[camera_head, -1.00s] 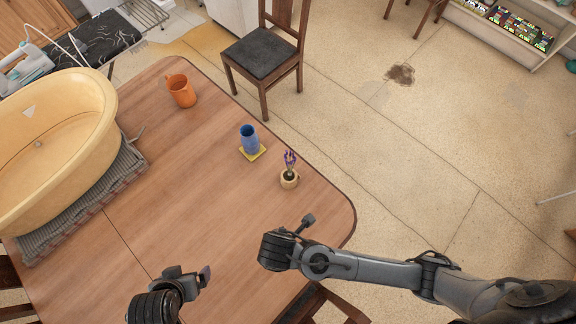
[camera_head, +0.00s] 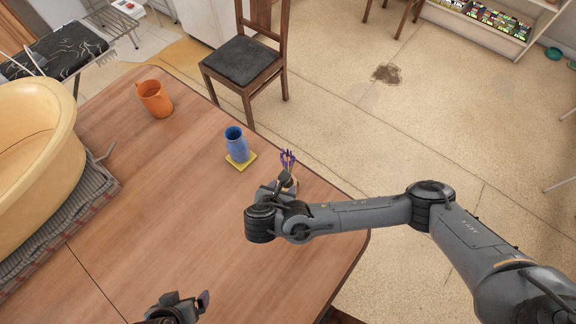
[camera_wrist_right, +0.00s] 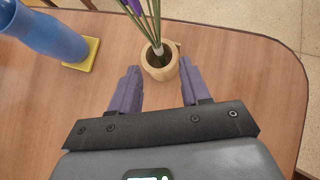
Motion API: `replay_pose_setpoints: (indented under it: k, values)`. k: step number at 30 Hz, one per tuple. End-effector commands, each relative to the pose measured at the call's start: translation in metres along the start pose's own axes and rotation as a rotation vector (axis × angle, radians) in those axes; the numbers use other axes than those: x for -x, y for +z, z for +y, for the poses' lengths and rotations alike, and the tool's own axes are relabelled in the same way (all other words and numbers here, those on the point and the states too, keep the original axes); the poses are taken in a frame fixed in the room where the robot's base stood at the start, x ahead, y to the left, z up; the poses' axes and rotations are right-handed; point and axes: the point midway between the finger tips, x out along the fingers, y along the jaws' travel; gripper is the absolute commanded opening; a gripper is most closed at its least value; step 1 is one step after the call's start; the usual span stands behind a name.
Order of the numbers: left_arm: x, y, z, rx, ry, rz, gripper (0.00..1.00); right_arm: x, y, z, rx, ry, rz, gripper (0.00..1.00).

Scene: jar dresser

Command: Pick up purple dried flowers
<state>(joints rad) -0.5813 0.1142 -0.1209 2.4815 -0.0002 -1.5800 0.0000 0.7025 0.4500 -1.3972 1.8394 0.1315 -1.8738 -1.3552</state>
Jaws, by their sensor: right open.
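The purple dried flowers (camera_head: 288,158) stand upright in a small round tan pot near the table's far right edge. In the right wrist view their green stems (camera_wrist_right: 146,22) rise from the pot (camera_wrist_right: 160,66); only a bit of purple shows at the top edge. My right gripper (camera_head: 284,184) is close to the pot and partly covers it in the head view. In the right wrist view the open fingers of my right gripper (camera_wrist_right: 158,88) are on either side of the pot's near side, with nothing between them. My left gripper (camera_head: 200,302) is at the bottom edge, its jaws unclear.
A blue vase (camera_head: 236,142) on a yellow coaster (camera_head: 241,161) stands left of the flowers; it also shows in the right wrist view (camera_wrist_right: 48,32). The middle of the wooden table (camera_head: 165,205) is clear.

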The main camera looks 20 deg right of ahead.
Motion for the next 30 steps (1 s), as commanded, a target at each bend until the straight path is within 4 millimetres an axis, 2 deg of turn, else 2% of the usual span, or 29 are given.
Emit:
replay_pose_setpoints:
  k: [8,18,28,29,30]
  values:
    - [-0.003,0.002,-0.002,-0.008,-0.007,-0.001,0.96,-0.017,-0.001,0.0,0.0,-0.001,0.0,0.47]
    - [-0.011,0.004,-0.003,-0.01,-0.009,-0.002,0.96,-0.057,0.0,0.001,-0.002,-0.002,0.001,0.47]
    - [-0.011,0.003,-0.001,0.0,-0.002,0.0,0.96,-0.063,0.001,0.001,0.0,0.0,0.001,0.47]
    - [-0.011,0.003,0.0,0.001,-0.001,0.0,0.96,-0.063,0.001,0.001,0.0,0.0,0.001,0.45]
    - [-0.011,0.003,0.0,0.002,0.0,0.0,0.96,-0.063,0.001,0.001,0.0,0.0,0.001,0.39]
